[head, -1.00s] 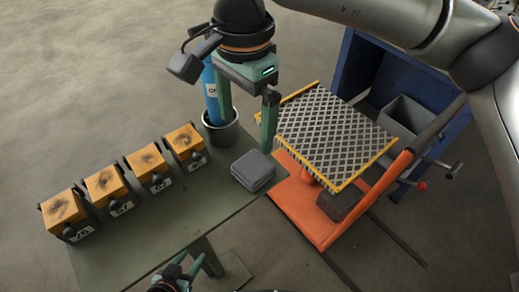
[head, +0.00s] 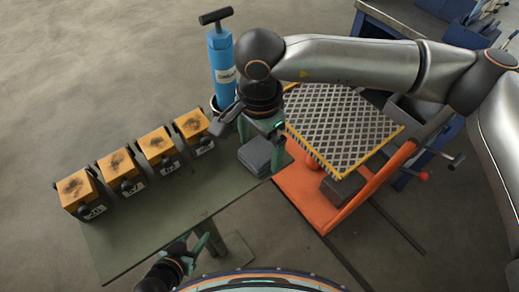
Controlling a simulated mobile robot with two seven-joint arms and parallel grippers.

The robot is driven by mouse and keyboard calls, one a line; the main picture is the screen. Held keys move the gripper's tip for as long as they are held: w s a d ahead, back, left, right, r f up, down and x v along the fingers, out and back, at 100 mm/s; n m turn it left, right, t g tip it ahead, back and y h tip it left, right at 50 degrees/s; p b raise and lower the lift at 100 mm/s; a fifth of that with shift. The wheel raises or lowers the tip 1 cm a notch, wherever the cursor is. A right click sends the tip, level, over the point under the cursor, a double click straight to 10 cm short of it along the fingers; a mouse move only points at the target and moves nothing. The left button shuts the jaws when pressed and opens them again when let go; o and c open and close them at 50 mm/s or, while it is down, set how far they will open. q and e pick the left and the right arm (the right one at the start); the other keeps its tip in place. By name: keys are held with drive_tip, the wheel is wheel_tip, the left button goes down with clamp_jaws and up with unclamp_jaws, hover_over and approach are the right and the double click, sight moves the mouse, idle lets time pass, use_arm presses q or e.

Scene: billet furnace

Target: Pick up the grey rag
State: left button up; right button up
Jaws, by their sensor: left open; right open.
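My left gripper (head: 199,246) is open and empty at the table's front edge, low in the view, well apart from the rag.
Several orange blocks with black clamps (head: 157,145) stand in a row on the table's left part. A blue pump (head: 221,70) stands in a cup behind the rag. An orange lift cart (head: 308,196) with a grated top (head: 340,120) is to the right.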

drive_tip(key=shift+f, duration=0.15)
drive_tip(key=c, duration=1.1)
drive_tip(key=shift+c, duration=0.2)
drive_tip(key=shift+r, duration=0.7)
drive_tip(key=s+r+b, duration=0.3)
drive_tip(key=s+r, duration=0.8)
drive_tip(key=s, duration=0.3)
drive_tip(key=shift+a+r, duration=0.3)
drive_tip(key=shift+a, duration=0.1)
